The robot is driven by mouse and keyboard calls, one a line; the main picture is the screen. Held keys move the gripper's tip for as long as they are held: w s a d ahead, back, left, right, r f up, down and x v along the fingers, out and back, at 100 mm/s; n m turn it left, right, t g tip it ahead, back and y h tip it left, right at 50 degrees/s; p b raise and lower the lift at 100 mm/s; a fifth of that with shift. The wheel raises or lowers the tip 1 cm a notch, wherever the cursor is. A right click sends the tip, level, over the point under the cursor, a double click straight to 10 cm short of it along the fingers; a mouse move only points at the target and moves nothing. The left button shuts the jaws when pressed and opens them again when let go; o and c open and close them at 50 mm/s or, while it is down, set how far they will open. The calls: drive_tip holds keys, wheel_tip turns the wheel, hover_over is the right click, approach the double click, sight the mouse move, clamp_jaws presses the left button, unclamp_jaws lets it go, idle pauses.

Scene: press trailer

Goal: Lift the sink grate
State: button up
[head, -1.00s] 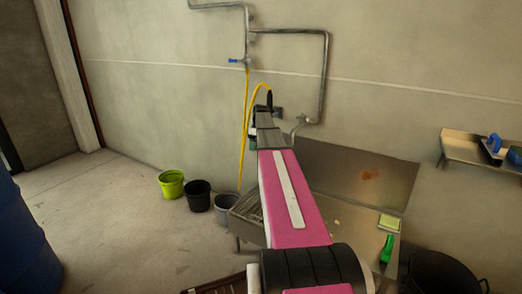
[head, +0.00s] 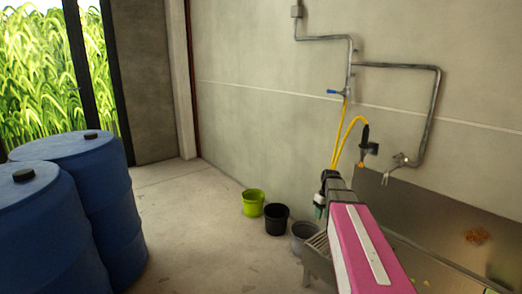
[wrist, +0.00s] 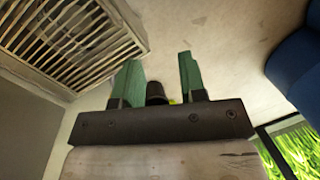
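The sink grate (head: 317,243) is a slatted panel at the left end of the metal sink, partly hidden behind my arm in the head view. The slatted grate also fills the upper left of the wrist view (wrist: 72,42), inside a pale metal rim. My gripper (wrist: 160,72) has two green fingers, spread apart with nothing held between them. In the wrist view the grate lies to the left of the fingers, apart from them. In the head view the gripper (head: 319,209) shows small at the arm's end, above the grey bucket and the grate's far side; its exact height is unclear.
A lime bucket (head: 253,203), a black bucket (head: 276,219) and a grey bucket (head: 303,236) stand along the wall. A yellow hose (head: 341,140) and tap (head: 398,162) are above the sink. Blue barrels (head: 105,215) stand at left; floor between is clear.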

drive_tip(key=s+a+f+m+t+h, duration=0.15)
drive_tip(key=s+a+f, duration=0.3)
drive_tip(key=s, duration=0.45)
drive_tip(key=s+a+f+m, duration=0.3)
drive_tip(key=s+a, duration=0.3)
drive_tip(key=s, duration=0.2)
drive_tip(key=w+d+f+n+g+y, duration=0.1)
drive_tip(key=w+d+f+n, duration=0.25)
drive_tip(key=w+d, duration=0.7)
drive_tip(key=w+d+f+n+y, duration=0.1)
drive_tip(key=w+d+f+n, duration=0.3)
drive_tip(key=w+d, duration=0.6)
drive_tip(key=shift+n, duration=0.3)
drive_tip(key=x, duration=0.6)
drive_tip(key=s+d+x, duration=0.1)
drive_tip(key=x, duration=0.2)
drive_tip(key=shift+s+a+f, duration=0.1)
drive_tip(key=shift+f, duration=0.15)
clamp_jaws()
